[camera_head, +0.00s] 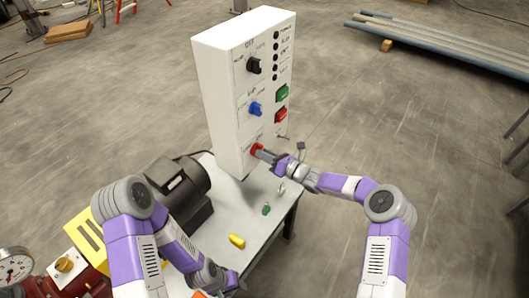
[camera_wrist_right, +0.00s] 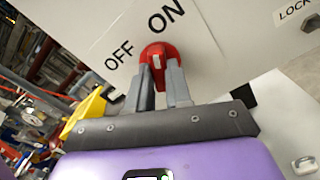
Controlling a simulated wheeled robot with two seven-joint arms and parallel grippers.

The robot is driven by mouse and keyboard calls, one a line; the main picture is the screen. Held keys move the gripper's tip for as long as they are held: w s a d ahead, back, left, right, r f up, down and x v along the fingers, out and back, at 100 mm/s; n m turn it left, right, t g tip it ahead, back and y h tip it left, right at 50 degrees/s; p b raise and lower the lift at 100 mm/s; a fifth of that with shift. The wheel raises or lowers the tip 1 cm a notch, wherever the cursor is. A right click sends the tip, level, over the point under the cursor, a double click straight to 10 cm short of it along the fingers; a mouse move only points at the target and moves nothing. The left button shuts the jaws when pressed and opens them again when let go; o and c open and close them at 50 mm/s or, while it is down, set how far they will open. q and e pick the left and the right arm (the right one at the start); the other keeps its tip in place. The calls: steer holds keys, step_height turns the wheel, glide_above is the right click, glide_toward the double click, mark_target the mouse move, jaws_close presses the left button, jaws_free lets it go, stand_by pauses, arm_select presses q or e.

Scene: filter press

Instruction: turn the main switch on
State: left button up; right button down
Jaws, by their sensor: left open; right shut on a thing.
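The main switch is a red rotary knob (camera_head: 257,149) low on the front of the white control box (camera_head: 222,95). In the right wrist view the red knob (camera_wrist_right: 158,53) sits on a plate marked OFF at left and ON at upper right. I cannot tell for sure which mark it points to. My right gripper (camera_head: 267,155) is shut on the knob, its two grey fingers (camera_wrist_right: 161,84) on either side of it. My left gripper (camera_head: 226,284) is open and low in the head view, above the table's near part, away from the box.
Above the red knob are a blue knob (camera_head: 255,109), a black knob (camera_head: 253,66), a green button (camera_head: 282,92) and a red button (camera_head: 281,115). A dark motor (camera_head: 178,190) stands left of the box. Small yellow (camera_head: 237,241) and green (camera_head: 266,209) items lie on the table (camera_head: 262,228).

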steer(key=shift+m+p, duration=0.45)
steer(key=shift+m, duration=1.15)
steer(key=c, duration=1)
jaws_free()
steer(key=shift+c, duration=0.2)
steer(key=v, duration=0.7)
steer(key=shift+s+d, duration=0.2)
